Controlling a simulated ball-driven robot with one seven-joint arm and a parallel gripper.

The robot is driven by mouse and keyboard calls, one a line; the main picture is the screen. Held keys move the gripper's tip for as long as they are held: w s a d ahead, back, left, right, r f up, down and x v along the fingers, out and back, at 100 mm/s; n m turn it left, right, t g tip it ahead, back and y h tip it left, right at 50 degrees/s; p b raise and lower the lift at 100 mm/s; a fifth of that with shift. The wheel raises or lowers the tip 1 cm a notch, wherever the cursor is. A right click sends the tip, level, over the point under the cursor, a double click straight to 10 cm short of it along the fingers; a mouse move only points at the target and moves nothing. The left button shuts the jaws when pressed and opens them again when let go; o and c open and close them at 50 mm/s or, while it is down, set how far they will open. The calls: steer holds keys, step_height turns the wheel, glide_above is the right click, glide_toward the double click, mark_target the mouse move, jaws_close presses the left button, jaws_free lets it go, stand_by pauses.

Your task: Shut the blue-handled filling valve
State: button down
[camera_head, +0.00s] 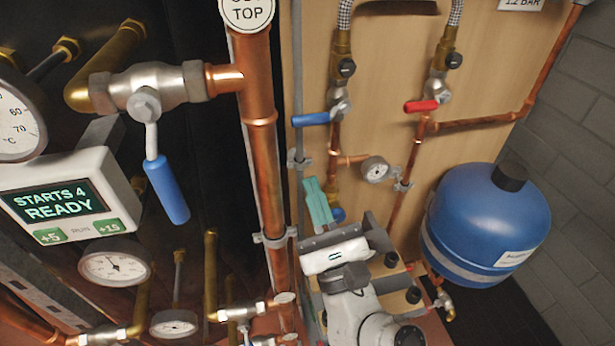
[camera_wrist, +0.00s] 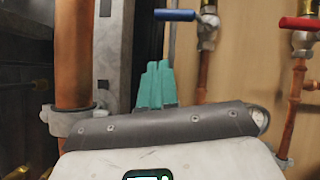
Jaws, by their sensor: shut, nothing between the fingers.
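A valve with a blue lever (camera_head: 311,119) sits on the wood panel below a braided hose. Its lever points left, crosswise to its vertical pipe; it also shows at the top of the wrist view (camera_wrist: 176,15). Another blue lever (camera_head: 167,190) hangs down from a large valve at the left. No label shows which is the filling valve. My gripper (camera_head: 318,192) has teal fingers, shut and empty, below the panel's blue lever and apart from it in the head view. In the wrist view the fingers (camera_wrist: 157,68) point up, below that lever's left part.
A red-levered valve (camera_head: 422,106) is to the right of the panel's blue one. A small gauge (camera_head: 375,169) is below them. A thick copper pipe (camera_head: 262,140) stands left of my gripper. A blue tank (camera_head: 487,225) is at the right. A display (camera_head: 58,202) reads READY.

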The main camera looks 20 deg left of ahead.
steer(key=b+v, duration=0.1)
steer(key=v, duration=0.5)
steer(key=shift+s+a+b, duration=0.2)
steer(key=shift+s+b, duration=0.05)
steer(key=shift+b, duration=0.15)
steer(key=shift+f, duration=0.15)
